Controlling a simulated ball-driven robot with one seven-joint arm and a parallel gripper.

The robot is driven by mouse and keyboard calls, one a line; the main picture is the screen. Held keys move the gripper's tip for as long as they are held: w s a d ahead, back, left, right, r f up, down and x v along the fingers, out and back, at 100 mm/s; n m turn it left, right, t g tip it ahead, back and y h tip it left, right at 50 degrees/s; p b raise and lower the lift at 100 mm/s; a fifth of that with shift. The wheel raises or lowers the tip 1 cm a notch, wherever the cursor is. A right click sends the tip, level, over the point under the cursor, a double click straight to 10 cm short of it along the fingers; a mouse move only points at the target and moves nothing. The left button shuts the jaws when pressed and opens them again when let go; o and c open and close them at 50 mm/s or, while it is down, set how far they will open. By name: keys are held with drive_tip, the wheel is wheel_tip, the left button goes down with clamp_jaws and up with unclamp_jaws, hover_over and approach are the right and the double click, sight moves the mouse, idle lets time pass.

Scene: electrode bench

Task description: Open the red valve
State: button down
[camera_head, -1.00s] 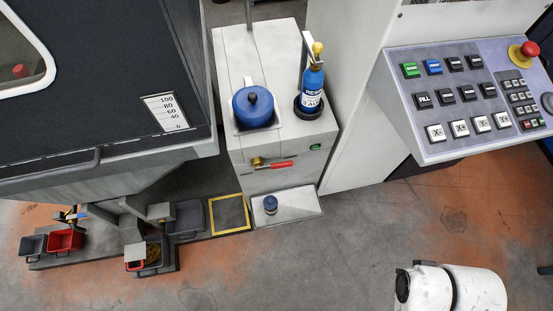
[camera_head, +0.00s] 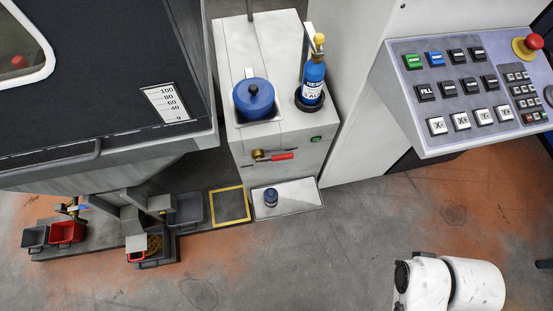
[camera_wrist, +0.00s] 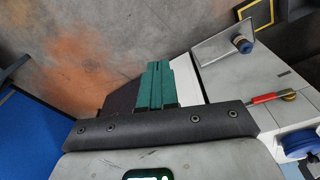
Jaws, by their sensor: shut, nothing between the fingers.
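The red valve is a red lever handle (camera_head: 282,157) on a brass fitting (camera_head: 258,155), on the front of a pale grey cabinet (camera_head: 240,60). In the head view the lever lies nearly level, pointing right. In the wrist view the red handle (camera_wrist: 266,98) is at the right edge region, beside its brass end (camera_wrist: 288,94). My gripper (camera_wrist: 155,66) shows in the wrist view with its green fingers together and empty. It is apart from the valve, to the left of it in that view. The head view does not show my gripper.
A blue pot (camera_head: 254,99) and a blue bottle (camera_head: 313,78) stand on the cabinet. A small dark blue-capped jar (camera_head: 271,196) is on a low tray (camera_head: 300,194) below the valve. A control panel (camera_head: 430,60) juts out at right. Open floor (camera_head: 320,250) lies in front.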

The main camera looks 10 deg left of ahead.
drive_tip(key=n+t+y+b, duration=0.2)
drive_tip(key=n+b, duration=0.3)
drive_tip(key=b, duration=0.3)
approach(285, 156)
drive_tip(key=x, duration=0.5)
drive_tip(key=shift+w+a+f+b, duration=0.1)
drive_tip(key=shift+w+f+b, duration=0.15)
drive_tip(key=shift+b, duration=0.15)
drive_tip(key=shift+f, duration=0.5)
drive_tip(key=shift+f, duration=0.1)
